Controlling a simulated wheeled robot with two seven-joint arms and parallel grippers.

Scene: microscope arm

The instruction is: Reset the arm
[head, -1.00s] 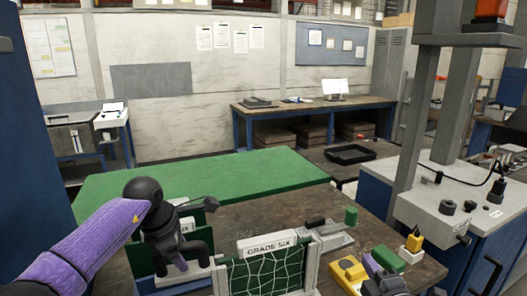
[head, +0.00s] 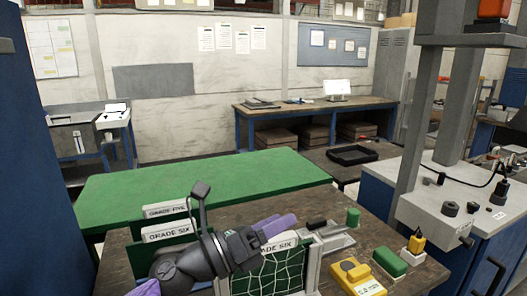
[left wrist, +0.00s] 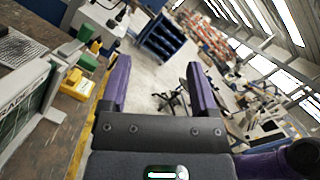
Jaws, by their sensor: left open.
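My left gripper (head: 280,226) reaches in from the lower left in the head view, with my dark wrist behind it and its purple fingers pointing right. My right gripper is not in view. I see no microscope that I can make out.
More grade plates (head: 166,231) stand left of the gripper. A yellow device (head: 355,278), a green block (head: 389,262) and a yellow-black part (head: 417,242) lie to the right. A grey machine (head: 440,205) stands at the far right. The green tabletop (head: 200,175) beyond is clear.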

